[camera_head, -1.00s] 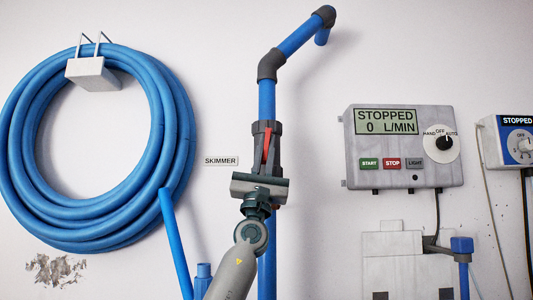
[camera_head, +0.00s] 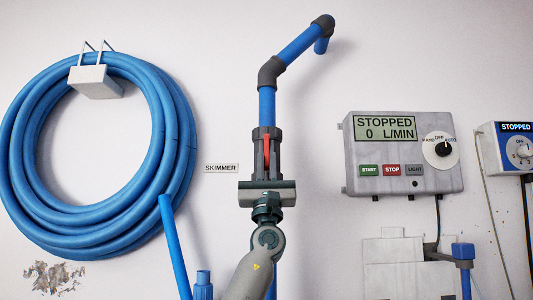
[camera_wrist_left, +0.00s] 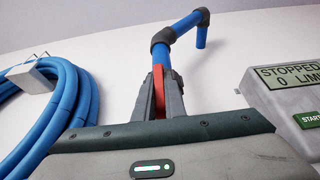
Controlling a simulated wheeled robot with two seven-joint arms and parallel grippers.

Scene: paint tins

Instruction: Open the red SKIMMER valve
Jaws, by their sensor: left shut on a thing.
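The red SKIMMER valve handle (camera_head: 267,152) sits on the vertical blue pipe (camera_head: 267,105), beside the SKIMMER label (camera_head: 222,168). It points up and lies about in line with the pipe in the head view. My left gripper (camera_head: 267,140) comes from below and is shut on the handle, one dark finger on each side. In the left wrist view the red handle (camera_wrist_left: 159,90) shows between the two fingers (camera_wrist_left: 159,85). The valve body is mostly hidden behind my gripper. My right gripper is not in view.
A coiled blue hose (camera_head: 25,150) hangs at the left on a white holder (camera_head: 95,82). A grey control box (camera_head: 405,155) reading STOPPED, 0 L/MIN is on the wall at the right, with a second blue controller (camera_head: 515,145) beyond it. The wall between pipe and box is bare.

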